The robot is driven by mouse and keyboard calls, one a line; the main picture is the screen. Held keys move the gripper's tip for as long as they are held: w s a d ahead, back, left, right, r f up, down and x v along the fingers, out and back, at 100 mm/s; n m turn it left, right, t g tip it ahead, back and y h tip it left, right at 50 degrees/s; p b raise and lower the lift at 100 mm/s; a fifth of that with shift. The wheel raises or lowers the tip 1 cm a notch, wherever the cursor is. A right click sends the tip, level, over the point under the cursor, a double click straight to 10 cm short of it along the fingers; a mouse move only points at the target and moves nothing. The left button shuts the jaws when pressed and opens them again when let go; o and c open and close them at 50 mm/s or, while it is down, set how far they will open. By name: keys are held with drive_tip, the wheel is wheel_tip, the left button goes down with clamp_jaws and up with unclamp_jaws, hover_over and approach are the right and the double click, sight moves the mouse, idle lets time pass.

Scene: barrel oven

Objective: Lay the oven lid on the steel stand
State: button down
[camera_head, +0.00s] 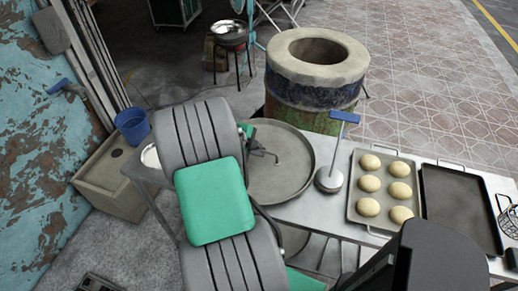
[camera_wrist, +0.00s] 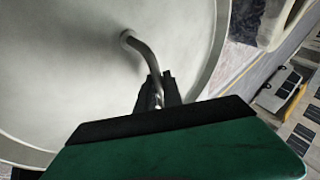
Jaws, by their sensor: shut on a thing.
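The oven lid (camera_head: 293,182) is a large round grey metal disc with a raised rim and a bent rod handle. It shows in front of the oven, over the left part of a steel table (camera_head: 317,215); I cannot tell whether it touches the top. My gripper (camera_head: 257,152) is shut on the lid's handle. In the wrist view the lid (camera_wrist: 65,75) fills the left side, and the black fingers (camera_wrist: 158,92) close around the end of the handle (camera_wrist: 141,50). I cannot make out which thing is the steel stand. The barrel oven (camera_head: 317,82) has its top opening uncovered.
A tray (camera_head: 385,222) of pale dough balls and an empty dark tray (camera_head: 458,205) lie on the table's right. A blue-handled tool (camera_head: 336,160) stands beside the lid. A black-legged stand bears a metal bowl (camera_head: 229,33) behind. A blue bucket (camera_head: 132,126) is at left.

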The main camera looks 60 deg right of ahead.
drive_tip(key=shift+f, duration=0.1)
drive_tip(key=c, duration=1.5)
unclamp_jaws()
